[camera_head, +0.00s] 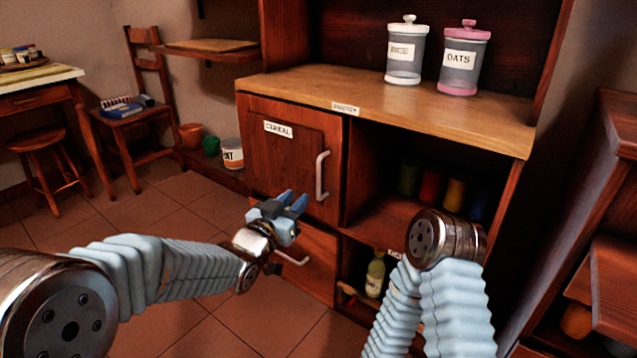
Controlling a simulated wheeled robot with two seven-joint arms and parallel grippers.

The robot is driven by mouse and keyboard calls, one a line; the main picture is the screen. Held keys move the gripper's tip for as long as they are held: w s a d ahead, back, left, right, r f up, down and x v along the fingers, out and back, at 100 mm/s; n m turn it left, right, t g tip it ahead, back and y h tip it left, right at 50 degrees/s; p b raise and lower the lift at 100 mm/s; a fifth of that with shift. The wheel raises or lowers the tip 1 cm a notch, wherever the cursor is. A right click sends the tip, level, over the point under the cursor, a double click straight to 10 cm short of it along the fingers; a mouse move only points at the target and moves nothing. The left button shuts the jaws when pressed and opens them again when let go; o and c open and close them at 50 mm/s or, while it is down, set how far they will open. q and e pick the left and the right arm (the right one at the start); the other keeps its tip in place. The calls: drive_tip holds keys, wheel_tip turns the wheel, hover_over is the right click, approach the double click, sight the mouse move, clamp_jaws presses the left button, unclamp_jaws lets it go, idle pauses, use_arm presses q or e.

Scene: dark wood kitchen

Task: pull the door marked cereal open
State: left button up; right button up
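The door marked cereal (275,165) is a dark wood panel at the left of the cabinet front, with a white label (278,129) near its top. It looks closed. Its pale vertical handle (322,176) is on its right side. My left gripper (293,199) is in front of the lower part of the door, below and left of the handle. Its two blue fingers are apart, with nothing seen between them, and it appears clear of the handle. My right arm (445,240) rises at the lower right; its gripper does not show.
Below the door is a drawer with a pale handle (290,259). Right of the door is an open shelf with dim jars (431,187). A bottle (375,277) stands lower. Rice (405,55) and oats (463,62) jars stand on the counter.

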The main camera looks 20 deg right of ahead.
sight(318, 177)
use_arm(q)
drive_tip(key=p+x, duration=0.1)
drive_tip(key=x, duration=1.1)
drive_tip(key=shift+w+d+f, duration=0.15)
drive_tip(key=shift+w+d, duration=0.05)
drive_tip(key=shift+w, duration=0.05)
clamp_jaws()
